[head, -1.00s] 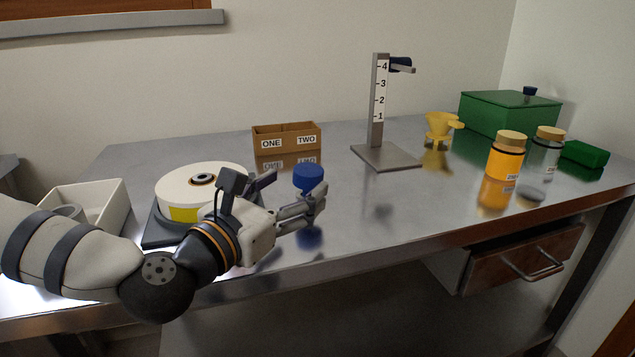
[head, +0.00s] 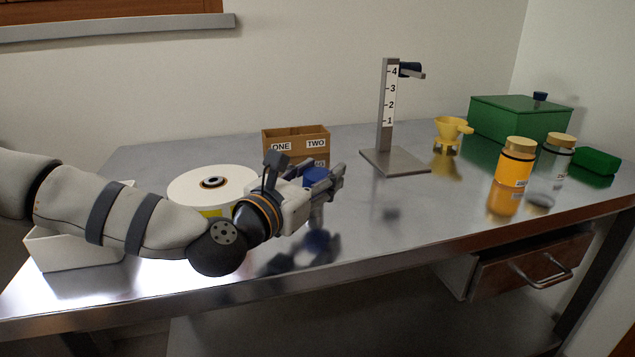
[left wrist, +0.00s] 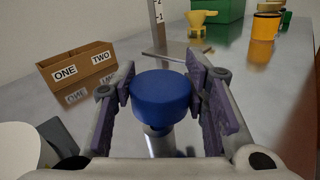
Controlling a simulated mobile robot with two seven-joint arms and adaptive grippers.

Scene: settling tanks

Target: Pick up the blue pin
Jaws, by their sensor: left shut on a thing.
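The blue pin has a round blue head (head: 315,174) and a pale metallic stem, partly visible below the head in the left wrist view. My left gripper (head: 328,181) is shut on the pin, with one finger on each side of the head. The held head (left wrist: 160,98) sits between the purple-padded fingers (left wrist: 163,85) in the left wrist view. The gripper is above the table, its dark reflection lying below it. In the head view the fingers hide much of the pin. My right gripper is not in view.
On the metal table (head: 400,225) stand a ONE/TWO box (head: 295,134), white round drum (head: 205,187), numbered stand (head: 386,110), yellow funnel (head: 450,130), orange jar (head: 515,165), clear jar (head: 553,160) and green boxes (head: 520,118). The middle front of the table is clear.

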